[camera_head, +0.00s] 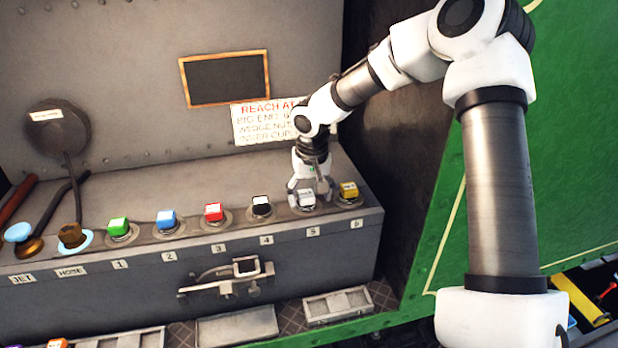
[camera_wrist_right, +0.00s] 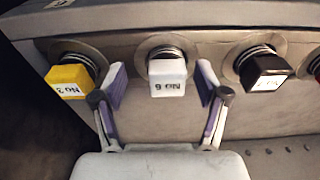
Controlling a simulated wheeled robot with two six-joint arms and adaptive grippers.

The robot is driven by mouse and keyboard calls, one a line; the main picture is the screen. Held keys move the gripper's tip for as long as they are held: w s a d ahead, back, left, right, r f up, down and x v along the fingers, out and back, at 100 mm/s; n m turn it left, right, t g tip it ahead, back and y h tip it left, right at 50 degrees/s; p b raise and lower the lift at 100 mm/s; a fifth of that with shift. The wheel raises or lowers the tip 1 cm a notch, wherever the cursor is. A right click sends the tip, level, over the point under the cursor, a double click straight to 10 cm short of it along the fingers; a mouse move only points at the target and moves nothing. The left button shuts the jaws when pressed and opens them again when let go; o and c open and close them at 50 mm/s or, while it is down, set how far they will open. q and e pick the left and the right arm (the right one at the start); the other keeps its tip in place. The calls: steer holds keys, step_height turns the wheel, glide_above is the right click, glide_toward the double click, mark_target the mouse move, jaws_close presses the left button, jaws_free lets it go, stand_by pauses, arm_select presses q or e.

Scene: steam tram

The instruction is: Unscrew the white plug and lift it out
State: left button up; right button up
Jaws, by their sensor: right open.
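The white plug (camera_head: 306,200) sits in its socket above label 5 on the grey box top. In the right wrist view the white plug (camera_wrist_right: 167,78) shows a label reading No 6, with threads visible behind its square head. My right gripper (camera_head: 309,196) is over it in the head view. In the right wrist view its two fingers (camera_wrist_right: 160,92) stand on either side of the plug head, with a gap visible on both sides. The right gripper is open. My left gripper is not in view.
A yellow plug (camera_head: 349,191) and a black plug (camera_head: 261,206) stand close on either side. Red (camera_head: 214,212), blue (camera_head: 166,219) and green (camera_head: 119,227) plugs continue leftward. A latch (camera_head: 232,277) is on the box front. A sign (camera_head: 262,124) is behind my arm.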

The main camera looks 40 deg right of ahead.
steer(key=shift+w+f, duration=0.3)
steer(key=shift+w, duration=0.2)
steer(key=shift+w+f, duration=0.25)
steer(key=shift+w, duration=0.25)
steer(key=shift+a, duration=0.1)
steer(key=shift+c, duration=1.3)
steer(key=shift+s+r, duration=0.4)
steer(key=shift+s, duration=0.3)
steer(key=c, duration=1.1)
jaws_close()
steer(key=shift+w+f, duration=0.1)
steer(key=shift+w, duration=0.15)
steer(key=shift+a+n+p, duration=0.1)
steer(key=shift+n+p, duration=0.6)
steer(key=shift+n, duration=0.1)
steer(key=shift+n+p, duration=0.75)
steer(key=shift+n, duration=0.15)
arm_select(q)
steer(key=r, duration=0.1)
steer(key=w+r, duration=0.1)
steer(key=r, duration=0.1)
arm_select(e)
steer(key=shift+n, duration=0.3)
